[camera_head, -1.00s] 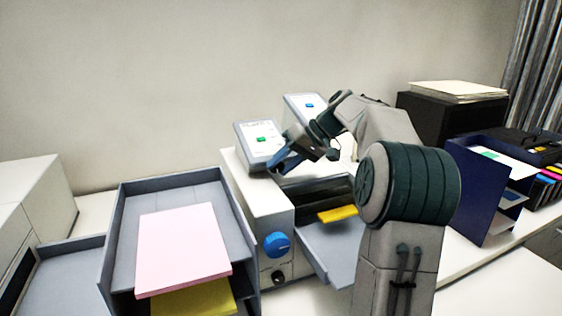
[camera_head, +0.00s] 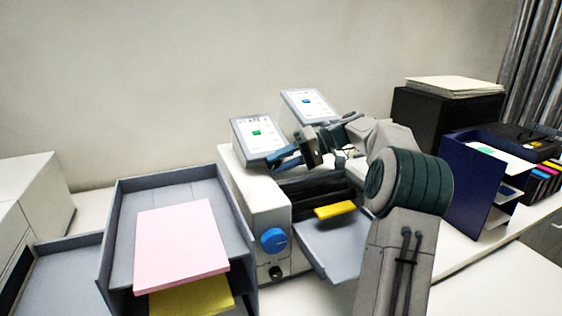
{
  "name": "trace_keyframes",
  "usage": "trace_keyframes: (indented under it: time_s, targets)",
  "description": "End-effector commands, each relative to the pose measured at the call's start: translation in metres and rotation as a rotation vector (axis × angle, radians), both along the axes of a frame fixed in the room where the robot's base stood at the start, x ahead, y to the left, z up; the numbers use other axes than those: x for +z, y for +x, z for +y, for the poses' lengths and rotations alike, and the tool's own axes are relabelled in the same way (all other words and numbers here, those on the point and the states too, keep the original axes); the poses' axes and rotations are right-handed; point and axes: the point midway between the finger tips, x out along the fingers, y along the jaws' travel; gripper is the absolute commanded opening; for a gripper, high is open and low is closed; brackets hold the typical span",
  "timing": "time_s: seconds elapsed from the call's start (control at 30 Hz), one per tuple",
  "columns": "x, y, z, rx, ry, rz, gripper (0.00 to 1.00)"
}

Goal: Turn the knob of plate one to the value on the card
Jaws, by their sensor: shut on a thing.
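The left tilted panel (camera_head: 257,138) has lettering that looks like "PLATE" and a green mark; its exact text is too small to read. A second panel (camera_head: 308,105) with a blue mark stands behind it to the right. My gripper (camera_head: 274,160) has blue fingers and sits low at the right edge of the left panel. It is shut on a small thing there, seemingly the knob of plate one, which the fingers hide. The knob's setting cannot be seen. I cannot make out a separate card with a value.
The white machine (camera_head: 242,180) has a large blue knob (camera_head: 274,240) on its front, a yellow piece (camera_head: 335,210) and a grey tray (camera_head: 335,243). Grey paper trays (camera_head: 130,215) with pink paper (camera_head: 180,245) stand left. A navy rack (camera_head: 470,185) and black box (camera_head: 445,118) stand right.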

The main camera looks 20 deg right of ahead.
Motion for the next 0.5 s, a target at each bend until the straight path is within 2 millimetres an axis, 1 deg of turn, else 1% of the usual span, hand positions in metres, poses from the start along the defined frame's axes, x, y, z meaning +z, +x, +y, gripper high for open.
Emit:
trace_keyframes:
  time_s: [0.23,0.27,0.3,0.33,0.5]
  targets:
    - [-0.0001,-0.0001,0.0002,0.000,0.000,0.001,0.13]
    - [-0.0001,-0.0001,0.0002,0.000,0.000,0.001,0.41]
    - [-0.0001,-0.0001,0.0002,0.000,0.000,0.001,0.53]
    - [-0.0001,-0.0001,0.0002,0.000,0.000,0.001,0.58]
    - [-0.0010,-0.0002,0.0000,0.000,-0.001,0.002,0.58]
